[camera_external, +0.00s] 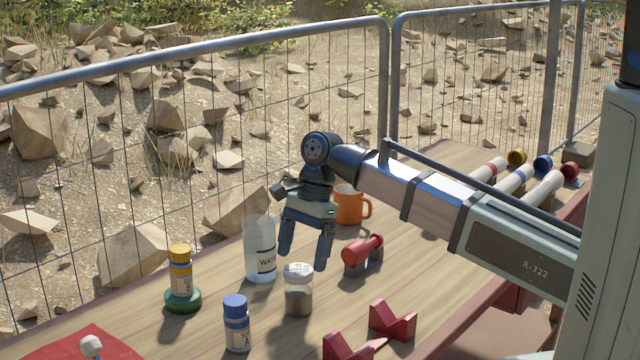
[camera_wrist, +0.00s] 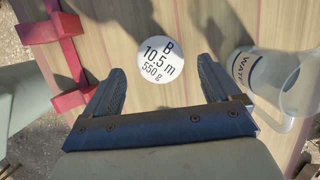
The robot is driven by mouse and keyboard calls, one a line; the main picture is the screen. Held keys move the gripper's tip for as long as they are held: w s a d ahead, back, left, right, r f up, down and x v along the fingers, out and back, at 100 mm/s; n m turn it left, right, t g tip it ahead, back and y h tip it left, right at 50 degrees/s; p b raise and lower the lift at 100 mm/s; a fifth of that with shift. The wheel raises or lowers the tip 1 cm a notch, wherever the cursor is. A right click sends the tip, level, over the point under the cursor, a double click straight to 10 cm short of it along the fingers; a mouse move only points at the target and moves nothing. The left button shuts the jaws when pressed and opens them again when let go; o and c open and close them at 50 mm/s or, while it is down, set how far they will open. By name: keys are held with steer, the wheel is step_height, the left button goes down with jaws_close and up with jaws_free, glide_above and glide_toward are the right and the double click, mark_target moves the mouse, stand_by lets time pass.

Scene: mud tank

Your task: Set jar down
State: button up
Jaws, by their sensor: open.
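The jar (camera_external: 298,291) is clear with brown contents and a white round lid. It stands upright on the wooden table (camera_external: 203,320). In the wrist view the jar lid (camera_wrist: 160,64) reads "B 10.5 m 550 g" and lies just beyond the gap between my fingertips. My gripper (camera_external: 304,259) is open and empty, pointing down above and slightly behind the jar. My two fingers also show in the wrist view (camera_wrist: 160,82), spread on both sides below the lid. They look apart from the jar.
A water jug (camera_external: 260,249) stands close left of the jar. A blue-capped bottle (camera_external: 237,325), a yellow-capped bottle (camera_external: 181,272) on a green base, an orange mug (camera_external: 348,205), a red cylinder (camera_external: 362,249) and red V-shaped supports (camera_external: 392,322) stand nearby. A fence runs behind.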

steer(key=shift+v, duration=2.55)
